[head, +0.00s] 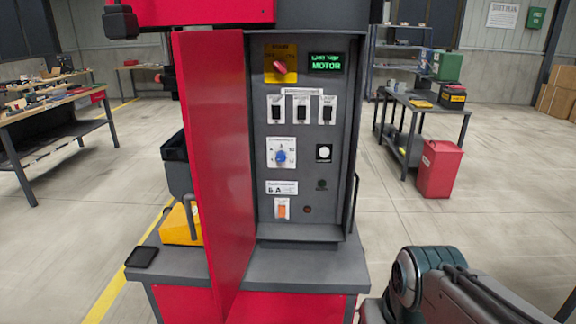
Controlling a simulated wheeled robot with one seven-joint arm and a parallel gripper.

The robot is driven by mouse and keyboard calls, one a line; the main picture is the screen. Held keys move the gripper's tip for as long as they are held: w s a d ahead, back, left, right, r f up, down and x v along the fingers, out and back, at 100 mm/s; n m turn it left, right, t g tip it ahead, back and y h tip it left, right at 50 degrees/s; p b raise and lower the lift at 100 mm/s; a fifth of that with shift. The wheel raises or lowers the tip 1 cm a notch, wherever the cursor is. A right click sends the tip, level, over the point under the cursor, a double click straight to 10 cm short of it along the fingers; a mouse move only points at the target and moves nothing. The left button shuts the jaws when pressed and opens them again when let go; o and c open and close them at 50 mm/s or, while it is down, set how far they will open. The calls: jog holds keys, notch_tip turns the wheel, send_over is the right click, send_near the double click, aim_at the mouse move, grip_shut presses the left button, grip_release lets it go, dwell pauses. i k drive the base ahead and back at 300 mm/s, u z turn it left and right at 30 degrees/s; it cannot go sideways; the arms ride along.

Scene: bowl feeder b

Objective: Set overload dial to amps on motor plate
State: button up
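The open control cabinet (345,130) stands ahead in the head view. A dial with a blue knob (281,157) sits on a white scale plate in the middle of its panel. The scale marks and the pointer's setting are too small to read. A white label (282,187) below it seems to read "6 A", with smaller print I cannot read. I cannot tell whether this is the motor plate. My arm shows at the lower right, apart from the cabinet. My gripper is not in view.
The red cabinet door (213,150) stands open on the left. A red-and-yellow rotary switch (281,65), a green display (326,63) reading "MOTOR", several black switches and an orange rocker (282,208) share the panel. A red bin (439,169) stands right; floor between is clear.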

aim_at(281, 156)
jog(key=z, duration=1.25)
jog(key=i, duration=0.75)
jog(key=u, duration=1.45)
jog(key=i, duration=0.5)
jog(key=z, duration=0.05)
